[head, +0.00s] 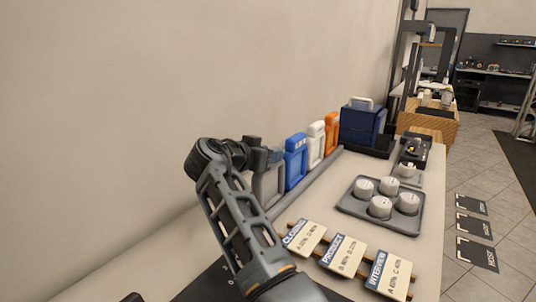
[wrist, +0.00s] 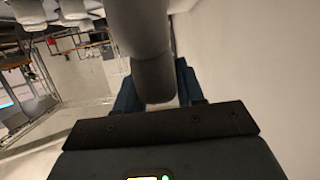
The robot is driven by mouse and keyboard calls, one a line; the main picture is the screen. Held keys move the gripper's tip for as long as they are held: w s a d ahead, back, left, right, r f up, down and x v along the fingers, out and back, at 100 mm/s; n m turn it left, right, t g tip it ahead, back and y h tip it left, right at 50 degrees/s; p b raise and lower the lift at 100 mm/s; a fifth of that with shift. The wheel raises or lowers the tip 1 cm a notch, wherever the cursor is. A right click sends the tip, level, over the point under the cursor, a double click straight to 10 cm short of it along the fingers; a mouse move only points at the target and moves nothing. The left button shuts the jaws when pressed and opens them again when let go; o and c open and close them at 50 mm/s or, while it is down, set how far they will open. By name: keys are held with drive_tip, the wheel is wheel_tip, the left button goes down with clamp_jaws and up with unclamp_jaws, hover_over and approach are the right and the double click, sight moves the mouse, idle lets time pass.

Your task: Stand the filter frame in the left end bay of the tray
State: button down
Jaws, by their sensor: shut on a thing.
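My gripper (head: 268,157) is shut on a grey filter frame (head: 268,187) at the near left end of a row of frames. The wrist view shows a grey rounded part of the held frame (wrist: 140,35) between the fingers. The frame looks about upright at the left end of the long grey tray (head: 312,183). My arm hides part of it and the tray's near end, so I cannot tell whether its base touches the bay floor. Beside it in the row stand a blue frame (head: 296,162), a white frame (head: 315,146) and an orange frame (head: 332,134).
A dark blue case (head: 361,122) stands beyond the row. A grey tray (head: 350,206) with white round pots lies to the right. The wall (head: 130,110) is close on the left.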

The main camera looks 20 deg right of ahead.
idle(0.3)
drive_tip(key=c, duration=0.6)
unclamp_jaws()
drive_tip(key=p+v, duration=0.1)
drive_tip(key=v, duration=0.6)
drive_tip(key=shift+s+a, duration=0.25)
drive_tip(key=shift+a, duration=0.05)
drive_tip(key=shift+r, duration=0.1)
